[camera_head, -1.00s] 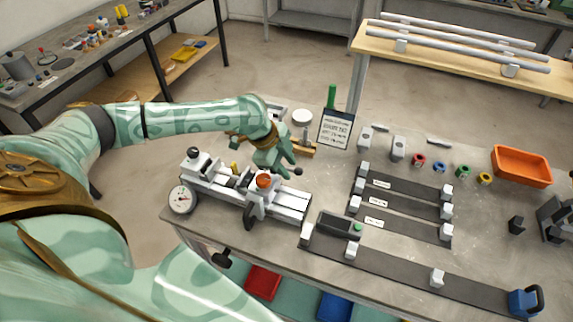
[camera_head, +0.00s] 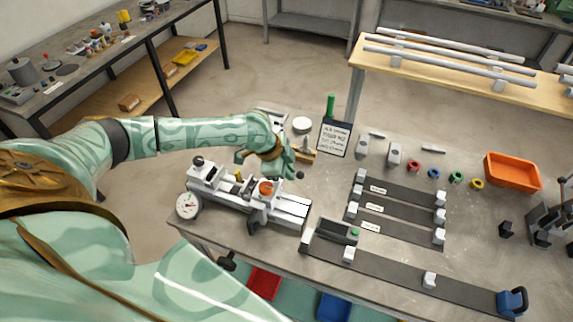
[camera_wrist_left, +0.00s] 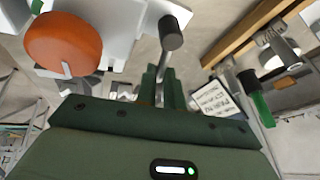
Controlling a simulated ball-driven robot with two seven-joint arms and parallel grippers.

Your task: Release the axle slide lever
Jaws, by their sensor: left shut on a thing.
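The white jig (camera_head: 293,211) stands at the table's left front, with an orange round knob (camera_head: 266,188) on its carriage. The orange knob is large at the upper left of the left wrist view (camera_wrist_left: 62,45). A lever with a dark cylindrical tip (camera_head: 299,175) sticks out behind the carriage; its tip (camera_wrist_left: 171,33) and grey shaft show in the wrist view. My left gripper (camera_head: 287,166) is shut on the lever shaft, its green fingers (camera_wrist_left: 162,88) on both sides below the tip. The fingers partly hide the shaft. My right gripper is out of view.
A dial gauge (camera_head: 188,206) sits at the jig's left end, and a dark handle (camera_head: 253,228) at its front. Dark rails (camera_head: 395,273) with white blocks lie to the right.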

